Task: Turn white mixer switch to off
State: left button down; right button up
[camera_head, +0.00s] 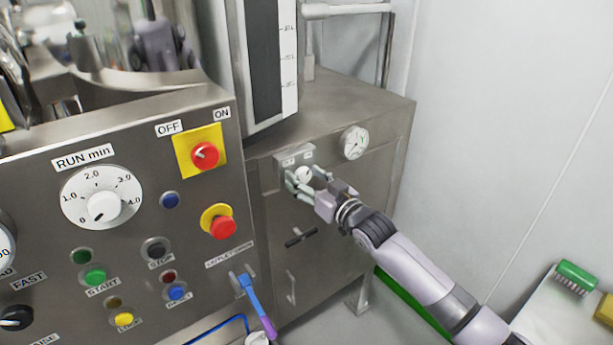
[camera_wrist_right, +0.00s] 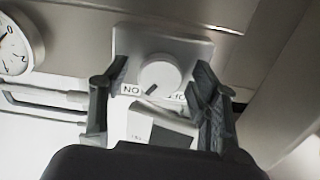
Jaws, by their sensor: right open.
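The white mixer switch (camera_head: 303,174) is a round knob on a small grey plate on the steel cabinet's front. In the right wrist view the white knob (camera_wrist_right: 160,73) has a dark pointer mark. The picture is upside down there, and the mark points toward the ON label (camera_wrist_right: 131,89). The other label is partly covered by a finger. My right gripper (camera_head: 306,181) is open at the knob. In the wrist view its dark fingers (camera_wrist_right: 160,78) stand on either side of the knob, with visible gaps. My left gripper is not in view.
A dial gauge (camera_head: 355,143) is right of the switch, and a black handle (camera_head: 301,237) is below. Left is a control panel with a red rotary switch (camera_head: 205,155) on yellow and a red button (camera_head: 222,227). A green brush (camera_head: 577,277) lies on a white surface at lower right.

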jog(key=shift+c, duration=0.2)
jog(key=c, duration=1.1)
